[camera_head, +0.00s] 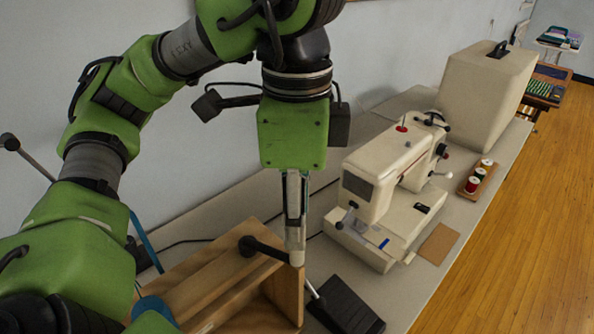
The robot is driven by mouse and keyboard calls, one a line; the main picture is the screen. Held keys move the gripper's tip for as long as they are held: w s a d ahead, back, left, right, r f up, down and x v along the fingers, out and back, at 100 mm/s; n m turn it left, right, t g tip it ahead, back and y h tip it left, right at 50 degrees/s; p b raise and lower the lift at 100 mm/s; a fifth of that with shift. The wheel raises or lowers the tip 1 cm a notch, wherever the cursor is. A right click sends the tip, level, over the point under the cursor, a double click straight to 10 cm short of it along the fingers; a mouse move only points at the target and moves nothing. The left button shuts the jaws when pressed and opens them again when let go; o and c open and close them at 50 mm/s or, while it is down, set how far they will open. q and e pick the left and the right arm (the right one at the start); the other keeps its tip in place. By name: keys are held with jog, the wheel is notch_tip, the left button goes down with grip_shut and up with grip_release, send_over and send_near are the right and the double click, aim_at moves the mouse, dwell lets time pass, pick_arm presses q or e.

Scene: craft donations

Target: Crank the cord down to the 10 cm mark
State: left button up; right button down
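A wooden frame (215,270) stands on the table at the lower middle, partly behind my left arm. A black crank arm (265,248) runs from a dark round hub on it to a pale upright knob (297,257). My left gripper (296,238) points down with its fingertips at this knob, seeming to touch it. The fingers show nearly edge-on, so their gap and any hold are unclear. A blue curved piece (147,243) shows beside my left arm; I cannot tell what it is. I cannot make out the cord or a 10 cm mark. My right gripper is out of view.
A cream sewing machine (380,190) stands right of the frame. A black pedal (345,305) lies close to the crank. A large cream case (485,95), a tray of thread spools (478,179) and a brown card (439,243) are farther right. A wall runs behind the table (425,290).

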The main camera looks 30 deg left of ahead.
pick_arm(q)
notch_tip(320, 180, up, 8)
jog(key=shift+f, duration=0.2)
dwell(0.8)
